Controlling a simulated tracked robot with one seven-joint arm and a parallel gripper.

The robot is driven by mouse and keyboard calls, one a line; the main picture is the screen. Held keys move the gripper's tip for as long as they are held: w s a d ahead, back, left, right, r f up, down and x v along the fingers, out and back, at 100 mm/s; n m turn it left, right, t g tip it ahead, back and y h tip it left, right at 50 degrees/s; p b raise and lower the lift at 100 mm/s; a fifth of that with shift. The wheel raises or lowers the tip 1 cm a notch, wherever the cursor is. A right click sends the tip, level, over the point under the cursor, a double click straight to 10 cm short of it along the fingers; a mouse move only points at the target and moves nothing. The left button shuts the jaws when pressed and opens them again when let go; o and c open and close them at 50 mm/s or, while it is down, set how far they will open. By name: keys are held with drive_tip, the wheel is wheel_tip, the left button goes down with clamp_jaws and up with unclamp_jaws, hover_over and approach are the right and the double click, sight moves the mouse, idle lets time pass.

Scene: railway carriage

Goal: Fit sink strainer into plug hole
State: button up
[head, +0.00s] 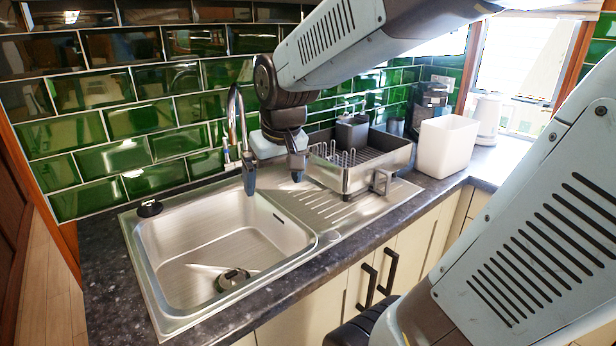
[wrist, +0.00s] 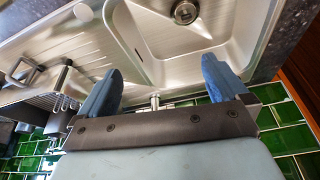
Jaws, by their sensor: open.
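The steel sink bowl (head: 205,240) has a round plug hole (head: 233,278) in its floor, with dark and silvery parts. The hole also shows in the wrist view (wrist: 185,12) at the top edge. A small black round piece (head: 150,208) lies on the sink's back left corner. A small silvery disc (head: 331,237) is on the front rim between bowl and drainer. I cannot tell which is the strainer. My gripper (head: 273,175) is open and empty above the sink's back edge, beside the tap, apart from these pieces. Its blue fingers (wrist: 163,82) are spread wide.
The tap (head: 237,120) rises behind the bowl, close to my gripper. A dish rack (head: 355,175) stands on the drainer to the right. A white bin (head: 447,147) and a kettle (head: 488,120) are farther right. Green tiles line the back wall. The bowl is mostly clear.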

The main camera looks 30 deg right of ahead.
drive_tip(key=s+d+r+t, duration=0.1)
drive_tip(key=s+r, duration=0.3)
drive_tip(key=s, duration=0.6)
drive_tip(key=shift+d+m+t, duration=0.4)
drive_tip(key=shift+d, duration=0.3)
